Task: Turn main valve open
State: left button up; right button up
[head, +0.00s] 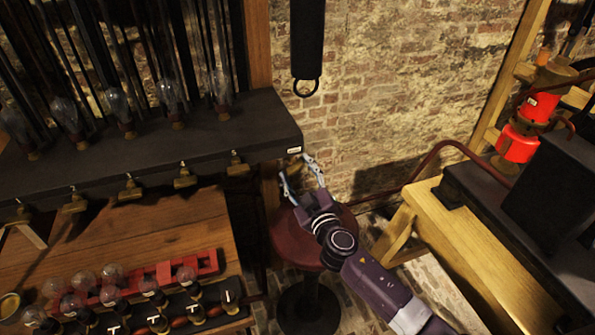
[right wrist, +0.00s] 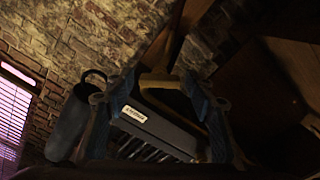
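The main valve is not clearly marked. A brass T-shaped handle (right wrist: 160,80) shows between my right gripper's fingers in the right wrist view, and it may be this valve. A white label (right wrist: 133,114) sits close by; the label also shows on the dark shelf's right end in the head view (head: 294,150). My right gripper (head: 298,172) is open at that shelf end, fingers apart on either side. I cannot tell if they touch the handle. In the right wrist view my gripper (right wrist: 162,88) looks open too. My left gripper is out of view.
The dark shelf (head: 150,150) carries glass bulbs, with several brass handles (head: 185,177) along its front. A red stool (head: 283,238) stands below my right gripper. A wooden bench (head: 465,245) is at right. A dark cylinder with a ring (head: 307,45) hangs above.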

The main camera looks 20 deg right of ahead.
jog(key=c, duration=0.9)
jog(key=shift+n, duration=0.4)
jog(key=n, duration=0.4)
jog(key=shift+n, duration=0.3)
jog(key=n, duration=0.5)
jog(key=shift+n, duration=0.4)
